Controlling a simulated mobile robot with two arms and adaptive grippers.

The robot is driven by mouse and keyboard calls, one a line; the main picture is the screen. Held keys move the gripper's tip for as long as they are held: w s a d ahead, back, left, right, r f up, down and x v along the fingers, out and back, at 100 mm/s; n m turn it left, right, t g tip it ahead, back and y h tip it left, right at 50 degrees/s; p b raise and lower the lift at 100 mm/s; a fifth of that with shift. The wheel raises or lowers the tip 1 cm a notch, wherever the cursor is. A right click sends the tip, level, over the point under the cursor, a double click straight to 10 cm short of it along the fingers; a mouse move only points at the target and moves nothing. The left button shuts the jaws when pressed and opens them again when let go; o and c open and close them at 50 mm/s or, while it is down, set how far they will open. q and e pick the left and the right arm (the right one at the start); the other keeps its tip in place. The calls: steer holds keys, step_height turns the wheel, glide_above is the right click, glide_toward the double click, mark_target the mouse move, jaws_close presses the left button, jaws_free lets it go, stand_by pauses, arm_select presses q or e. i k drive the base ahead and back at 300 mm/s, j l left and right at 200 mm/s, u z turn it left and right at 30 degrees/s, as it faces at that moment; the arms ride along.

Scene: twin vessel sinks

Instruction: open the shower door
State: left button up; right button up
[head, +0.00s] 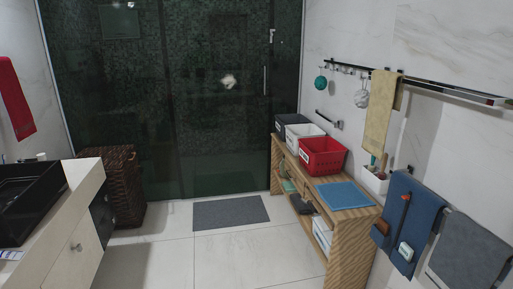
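The glass shower door (222,110) stands across the back of the room, with dark mosaic tile showing through it. Its panels look closed, with no clear gap seen. A slim vertical handle (265,80) is on the right part of the glass. A fixed-looking glass panel (115,90) is to its left. Neither of my grippers shows in the head view.
A grey mat (230,212) lies on the tiled floor before the shower. A wooden shelf unit (345,230) with baskets stands right. A wicker hamper (122,185) and a vanity (75,235) with a black sink (28,200) stand left. The floor between is clear.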

mark_target(218, 57)
steer(key=i, duration=2)
